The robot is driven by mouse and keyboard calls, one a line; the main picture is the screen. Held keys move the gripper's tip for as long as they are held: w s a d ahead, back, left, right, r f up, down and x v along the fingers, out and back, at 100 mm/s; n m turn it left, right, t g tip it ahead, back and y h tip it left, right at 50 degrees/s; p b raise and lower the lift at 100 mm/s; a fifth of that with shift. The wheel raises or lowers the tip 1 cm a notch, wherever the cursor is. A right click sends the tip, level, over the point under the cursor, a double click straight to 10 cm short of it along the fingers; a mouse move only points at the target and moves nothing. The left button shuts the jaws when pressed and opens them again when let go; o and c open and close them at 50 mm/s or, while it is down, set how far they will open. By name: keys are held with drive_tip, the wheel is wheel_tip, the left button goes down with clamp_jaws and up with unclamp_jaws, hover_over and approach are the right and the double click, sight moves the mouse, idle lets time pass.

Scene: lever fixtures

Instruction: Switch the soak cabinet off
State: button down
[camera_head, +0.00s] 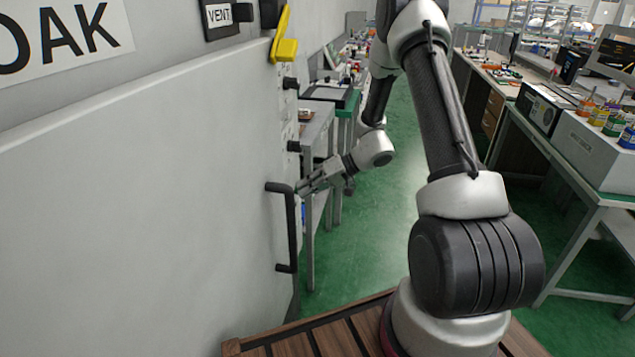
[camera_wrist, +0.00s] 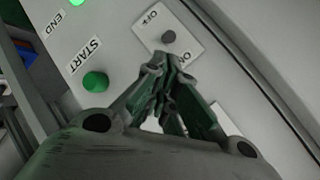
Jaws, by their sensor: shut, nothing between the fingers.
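The soak cabinet (camera_head: 150,190) fills the left of the head view, its sign cut to "OAK". In the wrist view a grey round switch knob (camera_wrist: 169,37) sits on a white plate (camera_wrist: 147,30) marked OFF at the upper left and ON at the lower right, partly covered by my fingers. My gripper (camera_wrist: 170,62) is shut and empty, its tips just below the knob; I cannot tell if they touch it. In the head view my gripper (camera_head: 303,188) is beside the cabinet's front, and the switch is not discernible there.
A green START button (camera_wrist: 95,82) and a lit green END lamp (camera_wrist: 77,3) share the panel. The cabinet has a black handle (camera_head: 290,228), a yellow lever (camera_head: 284,40) and a VENT label (camera_head: 219,15). Benches (camera_head: 590,190) stand right; green floor (camera_head: 375,230) is clear between.

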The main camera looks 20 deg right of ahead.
drive_tip(key=shift+x, duration=1.2)
drive_tip(key=shift+s+d+f+t+y, duration=0.3)
drive_tip(key=shift+d+f+t+y, duration=0.15)
drive_tip(key=shift+y, duration=0.65)
